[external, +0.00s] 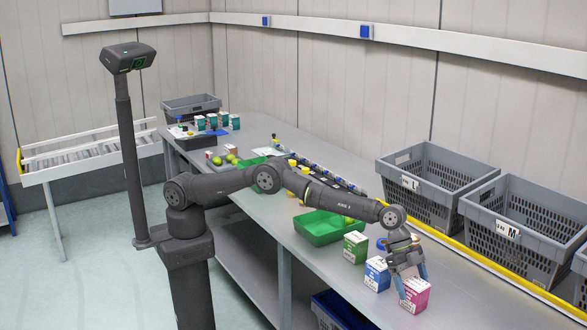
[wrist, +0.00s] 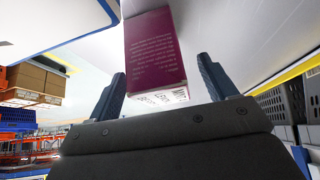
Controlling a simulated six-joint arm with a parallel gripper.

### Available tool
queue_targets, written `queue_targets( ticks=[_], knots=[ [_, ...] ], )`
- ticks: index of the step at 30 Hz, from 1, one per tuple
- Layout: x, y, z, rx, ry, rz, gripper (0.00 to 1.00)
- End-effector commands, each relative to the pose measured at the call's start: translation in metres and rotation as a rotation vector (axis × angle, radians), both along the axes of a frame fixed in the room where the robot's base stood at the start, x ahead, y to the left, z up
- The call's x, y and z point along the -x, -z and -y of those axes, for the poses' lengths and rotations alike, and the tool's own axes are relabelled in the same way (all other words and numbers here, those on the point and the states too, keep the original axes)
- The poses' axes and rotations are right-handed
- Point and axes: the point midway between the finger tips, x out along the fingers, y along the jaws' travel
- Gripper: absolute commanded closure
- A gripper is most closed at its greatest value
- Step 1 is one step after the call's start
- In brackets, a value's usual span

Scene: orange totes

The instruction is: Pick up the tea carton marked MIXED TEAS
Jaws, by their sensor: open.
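A magenta carton with a white top (external: 415,296) stands on the table at the front right, below my gripper (external: 413,281). In the wrist view the magenta carton (wrist: 152,48) shows a side of small print, with its white lettered end nearest me.
A green tray (external: 318,238) lies behind the green carton. Grey crates (external: 425,160) and (external: 530,190) stand along the wall behind a yellow edge strip. A small blue round thing (external: 382,243) lies near my wrist. The table's front edge is close to the cartons.

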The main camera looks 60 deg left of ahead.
Motion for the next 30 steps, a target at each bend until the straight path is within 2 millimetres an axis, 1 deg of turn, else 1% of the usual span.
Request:
queue_targets(
  ticks=[1, 6, 10, 17, 18, 20, 21, 25, 26, 30],
  knots=[
    [0.000, 0.008, 0.003, 0.000, 0.000, 0.000, 0.23],
    [0.000, 0.019, 0.011, 0.000, -0.001, -0.001, 0.23],
    [0.000, 0.022, 0.013, 0.000, 0.000, 0.000, 0.23],
    [0.000, 0.022, 0.014, 0.000, -0.001, 0.001, 0.23],
    [0.000, 0.022, 0.014, 0.000, -0.001, 0.001, 0.30],
    [0.000, 0.022, 0.014, 0.000, -0.001, 0.001, 0.42],
    [0.000, 0.022, 0.014, 0.000, -0.001, 0.001, 0.50],
    [0.000, 0.022, 0.014, 0.000, -0.001, 0.001, 0.76],
    [0.000, 0.022, 0.014, 0.000, -0.001, 0.001, 0.79],
    [0.000, 0.022, 0.014, 0.001, -0.001, 0.001, 0.79]
  ],
)
